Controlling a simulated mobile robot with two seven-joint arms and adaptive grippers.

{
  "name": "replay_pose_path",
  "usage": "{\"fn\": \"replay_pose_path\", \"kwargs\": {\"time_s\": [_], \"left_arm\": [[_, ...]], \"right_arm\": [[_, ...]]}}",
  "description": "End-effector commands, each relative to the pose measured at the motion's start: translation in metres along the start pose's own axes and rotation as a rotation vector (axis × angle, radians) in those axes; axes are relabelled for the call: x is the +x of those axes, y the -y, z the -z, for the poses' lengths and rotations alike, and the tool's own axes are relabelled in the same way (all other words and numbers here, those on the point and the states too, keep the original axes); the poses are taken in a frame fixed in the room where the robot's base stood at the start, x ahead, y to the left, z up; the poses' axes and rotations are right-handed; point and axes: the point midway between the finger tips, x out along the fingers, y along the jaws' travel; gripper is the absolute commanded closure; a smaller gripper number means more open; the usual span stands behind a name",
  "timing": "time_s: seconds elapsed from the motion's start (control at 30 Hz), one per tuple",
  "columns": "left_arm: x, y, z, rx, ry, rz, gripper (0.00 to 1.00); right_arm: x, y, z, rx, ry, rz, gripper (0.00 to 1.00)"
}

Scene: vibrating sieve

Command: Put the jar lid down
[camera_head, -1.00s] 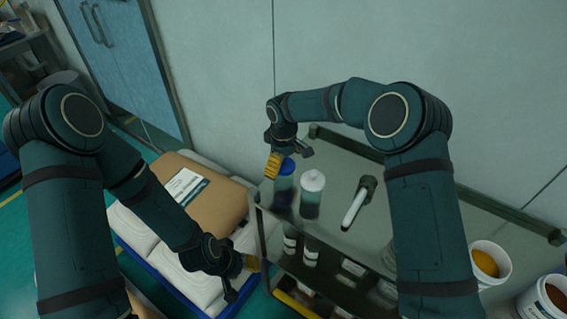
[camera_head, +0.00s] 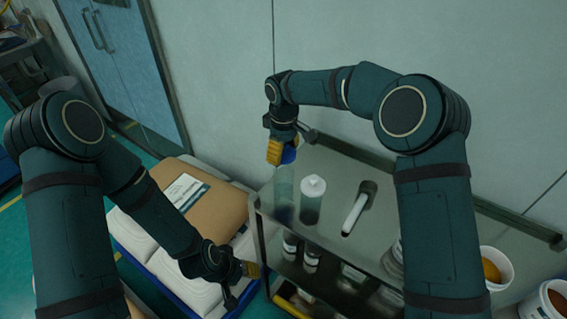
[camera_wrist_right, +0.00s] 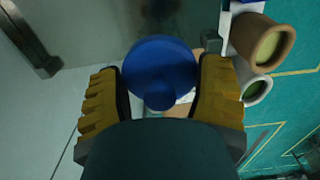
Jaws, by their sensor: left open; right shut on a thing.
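The blue jar lid (camera_head: 289,156) is between the yellow fingers of my right gripper (camera_head: 282,152), which is shut on it. In the right wrist view the round lid (camera_wrist_right: 160,65), with its knob towards me, sits between both fingers. A clear jar with dark contents (camera_head: 284,198) stands directly below on the cart top. I cannot tell whether the lid touches its rim. My left gripper (camera_head: 243,282) is open and empty, low between the sacks and the cart.
Bottles stand on the lower shelf. White sacks and a brown sack (camera_head: 205,205) lie left. Tubs (camera_head: 545,298) stand at the right. The wall is close behind.

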Motion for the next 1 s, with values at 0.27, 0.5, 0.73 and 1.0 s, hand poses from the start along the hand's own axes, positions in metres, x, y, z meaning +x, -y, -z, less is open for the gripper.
{"fn": "replay_pose_path", "kwargs": {"time_s": [0.27,0.5,0.73,1.0], "left_arm": [[0.015,0.005,-0.002,0.001,0.0,0.002,0.53],[0.053,0.018,-0.006,0.0,-0.001,0.009,0.53],[0.07,0.024,-0.009,0.0,0.0,0.014,0.53],[0.073,0.024,-0.009,0.001,0.0,0.014,0.53]], "right_arm": [[-0.012,-0.02,-0.004,0.005,0.001,0.001,0.49],[0.028,-0.085,-0.024,0.007,0.0,0.002,0.49],[0.046,-0.118,-0.039,0.0,0.001,0.0,0.49],[0.082,-0.12,-0.041,-0.001,0.002,0.003,0.49]]}}
